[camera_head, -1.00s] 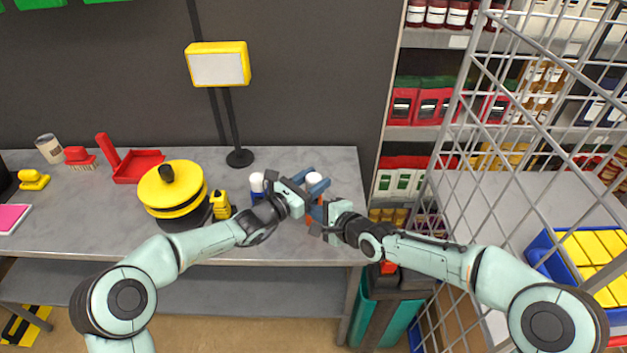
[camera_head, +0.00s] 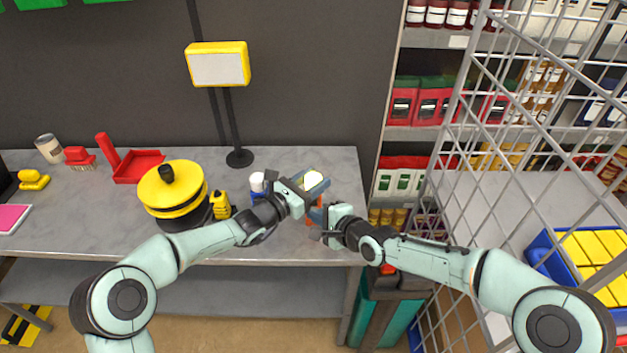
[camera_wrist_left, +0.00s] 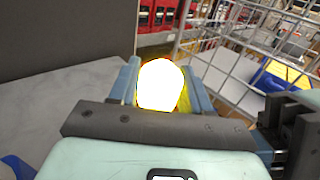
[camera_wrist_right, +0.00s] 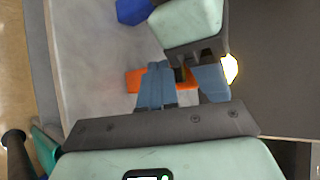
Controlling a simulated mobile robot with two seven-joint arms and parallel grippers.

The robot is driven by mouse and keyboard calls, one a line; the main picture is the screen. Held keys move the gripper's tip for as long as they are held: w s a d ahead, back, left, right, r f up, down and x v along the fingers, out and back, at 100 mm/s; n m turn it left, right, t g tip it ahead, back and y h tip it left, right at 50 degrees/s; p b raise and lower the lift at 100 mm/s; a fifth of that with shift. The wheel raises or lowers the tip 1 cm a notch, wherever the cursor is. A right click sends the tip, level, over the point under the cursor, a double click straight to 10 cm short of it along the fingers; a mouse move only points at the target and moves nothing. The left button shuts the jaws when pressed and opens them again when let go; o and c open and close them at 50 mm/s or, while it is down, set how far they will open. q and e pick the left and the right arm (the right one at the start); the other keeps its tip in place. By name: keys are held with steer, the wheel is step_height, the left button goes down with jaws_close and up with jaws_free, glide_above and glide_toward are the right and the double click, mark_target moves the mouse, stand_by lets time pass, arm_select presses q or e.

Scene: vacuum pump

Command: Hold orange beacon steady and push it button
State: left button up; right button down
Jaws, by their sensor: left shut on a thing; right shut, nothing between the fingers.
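The orange beacon stands on the grey table near its right end. Its dome (camera_head: 313,180) glows bright yellow-white, and in the left wrist view the dome (camera_wrist_left: 161,85) shines between the blue fingers. My left gripper (camera_head: 312,184) is shut on the beacon around its upper part. My right gripper (camera_head: 317,213) is shut and empty, with its fingertips close against the beacon's lower orange part. In the right wrist view the orange base (camera_wrist_right: 134,80) shows beside the right fingertips (camera_wrist_right: 158,68). The button is hidden, and I cannot tell whether the fingertips touch it.
A blue-and-white bottle (camera_head: 257,182) stands just left of my left gripper. A wire cage (camera_head: 520,90) and stocked shelves are on the right.

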steer(key=s, duration=0.6)
stand_by(0.4)
arm_select(q)
steer(key=o, duration=1.3)
steer(key=shift+c, duration=0.2)
